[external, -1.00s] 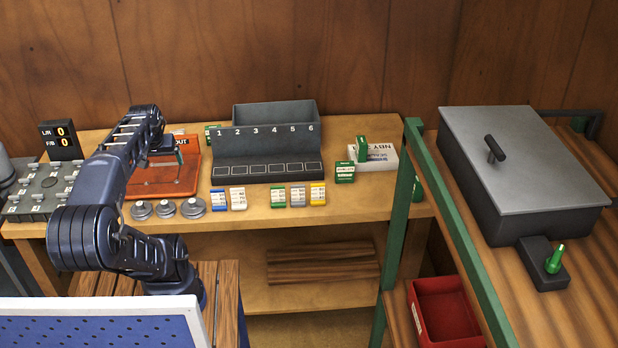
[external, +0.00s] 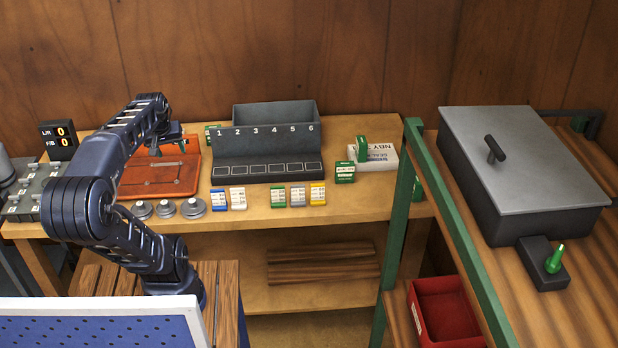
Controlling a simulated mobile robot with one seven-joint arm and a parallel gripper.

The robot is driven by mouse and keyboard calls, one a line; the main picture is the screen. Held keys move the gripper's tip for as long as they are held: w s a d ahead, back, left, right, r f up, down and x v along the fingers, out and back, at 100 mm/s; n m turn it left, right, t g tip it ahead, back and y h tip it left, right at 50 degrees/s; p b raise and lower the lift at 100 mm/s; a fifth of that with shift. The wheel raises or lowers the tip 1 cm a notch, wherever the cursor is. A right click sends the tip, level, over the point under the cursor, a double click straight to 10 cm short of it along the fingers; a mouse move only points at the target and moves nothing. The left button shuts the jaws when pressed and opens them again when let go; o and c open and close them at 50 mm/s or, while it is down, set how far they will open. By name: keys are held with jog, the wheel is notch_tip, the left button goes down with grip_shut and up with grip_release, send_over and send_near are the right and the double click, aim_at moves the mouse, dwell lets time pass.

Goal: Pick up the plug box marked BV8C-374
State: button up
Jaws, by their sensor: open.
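Several small green boxes are in view, and their markings are too small to read surely. One with a white label (external: 345,172) stands on the bench, left of the white carton. Another green box (external: 361,149) stands upright at the carton. A third (external: 212,134) is partly hidden behind the left end of the grey numbered rack. A green item (external: 417,190) shows partly behind the green post. I cannot tell which is BV8C-374. My gripper (external: 168,147) is open and empty above the orange tray, well left of the boxes by the carton.
The grey rack (external: 266,170) numbered 1 to 6 stands mid-bench. The white carton (external: 381,158) is at right. Coloured packs (external: 278,197) and round metal weights (external: 193,208) line the front. The orange tray (external: 160,180) is at left. A green post (external: 408,190) rises at the bench's right end.

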jog(key=w+d+f+n+g+h, duration=0.15)
jog(key=w+d+n, duration=0.25)
jog(key=w+d, duration=0.8)
jog(key=w+d+f+n+g+h, duration=0.15)
jog(key=w+d+n, duration=0.35)
jog(key=w+d, duration=0.75)
jog(key=n+g, duration=0.1)
jog(key=n, duration=0.7)
send_near(347, 170)
jog(key=shift+w+a+f+h, duration=0.15)
jog(key=shift+w+f+h, duration=0.1)
jog(key=shift+w, duration=0.2)
jog(key=shift+w+a+f+h, duration=0.15)
jog(key=shift+w+f, duration=0.05)
jog(key=shift+w, duration=0.25)
jog(key=shift+x, duration=5.4)
jog(key=shift+a, duration=0.1)
jog(key=c, duration=1.2)
jog(key=shift+o, duration=0.2)
